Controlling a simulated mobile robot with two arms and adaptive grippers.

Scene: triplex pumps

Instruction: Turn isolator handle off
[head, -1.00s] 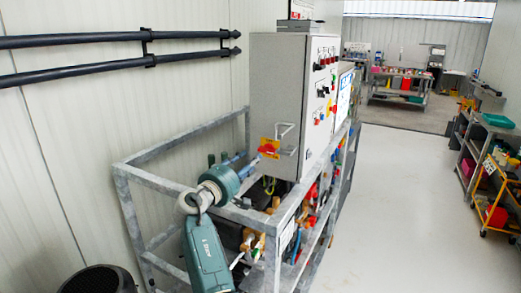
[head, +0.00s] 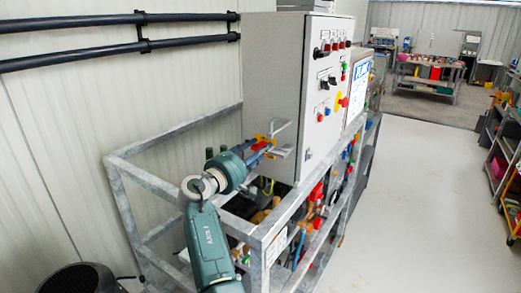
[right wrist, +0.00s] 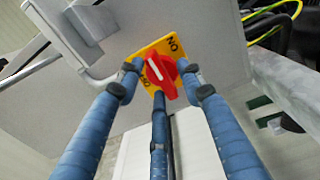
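The red isolator handle (right wrist: 161,76) sits on a yellow plate (right wrist: 148,51) with ON and OFF lettering, on the side of the grey control cabinet (right wrist: 215,40). In the head view the red handle (head: 261,145) is partly covered by my right gripper (head: 258,151). In the right wrist view the blue fingers of my right gripper (right wrist: 158,70) are spread around the handle, one on each side and one below. The fingers look open, with a gap on the left side; contact on the right cannot be told. My left gripper is not in view.
A grey metal bar handle (head: 283,138) stands out from the cabinet close beside the fingers. The galvanised frame (head: 150,180) surrounds the pumps below. Black pipes (head: 100,50) run along the wall.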

